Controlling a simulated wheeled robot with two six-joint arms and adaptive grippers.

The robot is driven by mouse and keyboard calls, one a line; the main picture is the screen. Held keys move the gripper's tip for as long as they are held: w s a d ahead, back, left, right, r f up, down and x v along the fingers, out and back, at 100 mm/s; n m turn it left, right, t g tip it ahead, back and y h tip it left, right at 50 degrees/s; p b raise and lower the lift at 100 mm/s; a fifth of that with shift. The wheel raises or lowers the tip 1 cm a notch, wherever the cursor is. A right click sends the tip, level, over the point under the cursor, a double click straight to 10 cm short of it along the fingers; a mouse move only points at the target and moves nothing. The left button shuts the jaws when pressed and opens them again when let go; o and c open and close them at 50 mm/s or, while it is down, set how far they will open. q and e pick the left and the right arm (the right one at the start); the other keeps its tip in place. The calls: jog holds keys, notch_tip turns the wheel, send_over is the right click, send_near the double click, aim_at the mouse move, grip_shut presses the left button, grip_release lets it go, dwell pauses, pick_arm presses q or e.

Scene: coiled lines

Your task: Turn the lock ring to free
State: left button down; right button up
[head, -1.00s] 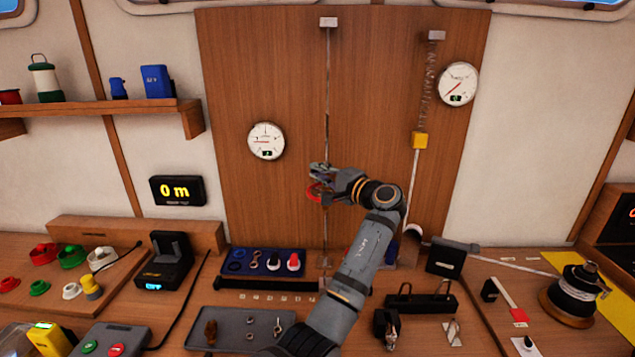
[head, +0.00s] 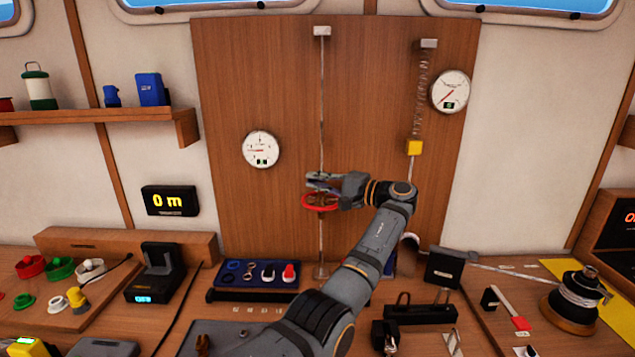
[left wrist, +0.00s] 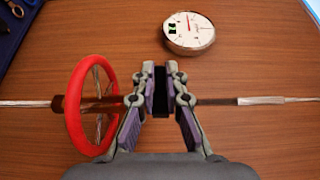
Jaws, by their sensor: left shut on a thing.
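A thin vertical line runs down the wooden panel, with a red handwheel (head: 320,203) on it; the wheel shows at the left of the left wrist view (left wrist: 88,105). My left gripper (head: 318,180) is at the line just above the wheel. In the left wrist view its fingers (left wrist: 160,75) are shut on a dark ring (left wrist: 160,98) around the rod, which I take for the lock ring. The fingers hide most of the ring, so its turn cannot be read. The wheel is beside the fingers. My right gripper is not in view.
The bench below holds a blue tray (head: 258,272), a black rack (head: 420,313) and a winch (head: 574,298).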

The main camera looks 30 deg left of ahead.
pick_arm(q)
jog(key=c, duration=1.4)
grip_release()
jog(key=shift+a, duration=0.1)
jog(key=d, duration=1.2)
jog(key=shift+w, duration=0.25)
jog(key=shift+r, duration=0.1)
